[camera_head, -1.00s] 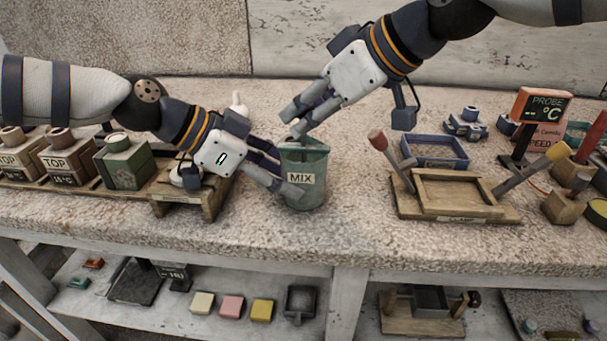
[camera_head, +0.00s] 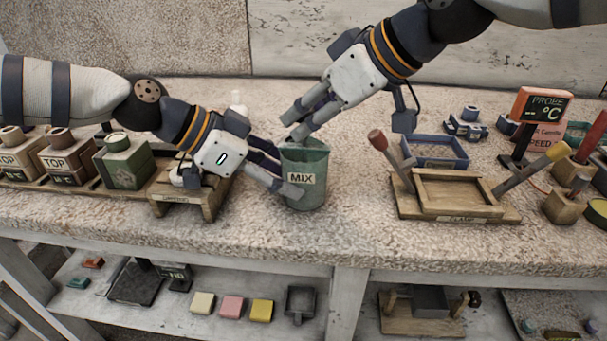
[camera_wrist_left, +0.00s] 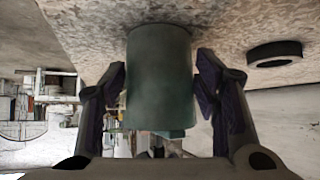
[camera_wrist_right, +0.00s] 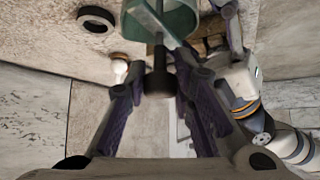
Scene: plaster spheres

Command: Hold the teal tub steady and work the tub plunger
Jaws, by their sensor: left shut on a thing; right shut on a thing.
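The teal tub (camera_head: 306,166), labelled MIX, stands upright on the stone-topped bench in the head view. My left gripper (camera_head: 286,180) is shut on the tub, with a finger on each side of its wall; the tub (camera_wrist_left: 160,75) also shows between the fingers in the left wrist view. My right gripper (camera_head: 292,128) is above the tub's rim. In the right wrist view it is shut on the dark grip of the tub plunger (camera_wrist_right: 159,80), whose rod runs into the tub's mouth (camera_wrist_right: 178,20). The plunger's lower end is hidden inside the tub.
A wooden stand (camera_head: 200,200) is close left of the tub, with green and tan boxes (camera_head: 123,163) beyond. A wooden tray (camera_head: 455,195) with two levers is to the right. A dark ring (camera_wrist_left: 274,54) lies behind the tub. Bare bench lies between tub and tray.

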